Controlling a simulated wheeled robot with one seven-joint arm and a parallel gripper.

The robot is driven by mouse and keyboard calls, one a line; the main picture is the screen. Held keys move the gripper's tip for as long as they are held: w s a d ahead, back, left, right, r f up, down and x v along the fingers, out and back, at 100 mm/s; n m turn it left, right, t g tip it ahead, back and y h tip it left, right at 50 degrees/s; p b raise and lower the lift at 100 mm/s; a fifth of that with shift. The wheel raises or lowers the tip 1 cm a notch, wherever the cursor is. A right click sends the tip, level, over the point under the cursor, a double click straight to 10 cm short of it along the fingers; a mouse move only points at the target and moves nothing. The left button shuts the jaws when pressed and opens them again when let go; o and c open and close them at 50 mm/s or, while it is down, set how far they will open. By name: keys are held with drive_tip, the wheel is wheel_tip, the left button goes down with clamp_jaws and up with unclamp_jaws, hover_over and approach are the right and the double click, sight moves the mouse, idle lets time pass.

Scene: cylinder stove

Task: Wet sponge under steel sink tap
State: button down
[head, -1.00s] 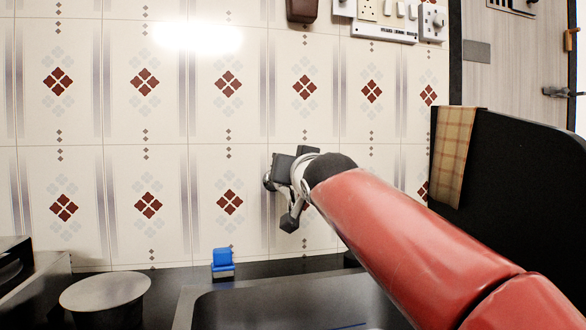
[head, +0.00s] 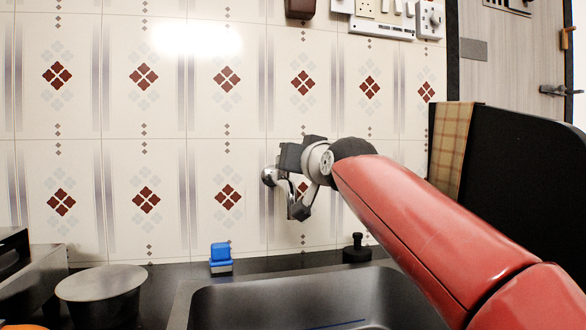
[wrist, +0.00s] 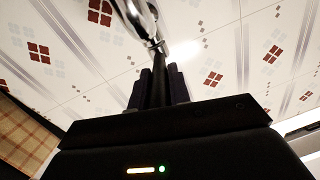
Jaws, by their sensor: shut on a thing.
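The steel sink tap (head: 269,176) shows as a chrome knob and neck against the tiled wall, partly hidden by my gripper (head: 298,196). In the wrist view the chrome tap (wrist: 137,16) comes down from the top edge to a rounded joint. A thin dark rod (wrist: 158,85), which looks like the tap's lever, runs from that joint between my finger pads, and my gripper (wrist: 158,72) is shut on it. A blue block (head: 221,253) with a grey underside stands on the ledge behind the sink; I cannot tell for sure that it is the sponge.
The dark sink basin (head: 280,300) lies below the gripper. A round metal pot (head: 102,285) stands left of it. A small black knobbed object (head: 356,250) stands behind the basin. A black panel with a checked cloth (head: 450,150) stands at right.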

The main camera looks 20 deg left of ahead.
drive_tip(key=shift+w+d+f+n+g+y+b, duration=0.3)
drive_tip(key=shift+w+f+n+g+y+b, duration=0.1)
drive_tip(key=shift+g+b, duration=0.15)
drive_tip(key=shift+d+r+n+g+y+b, duration=0.1)
drive_tip(key=shift+r+n+g+y+b, duration=0.25)
drive_tip(key=shift+y, duration=0.35)
drive_tip(key=c, duration=1.3)
unclamp_jaws()
drive_tip(key=shift+d, duration=0.1)
drive_tip(key=b+v, duration=0.4)
drive_tip(key=v, duration=0.3)
drive_tip(key=shift+s+d, duration=0.2)
drive_tip(key=shift+s, duration=0.05)
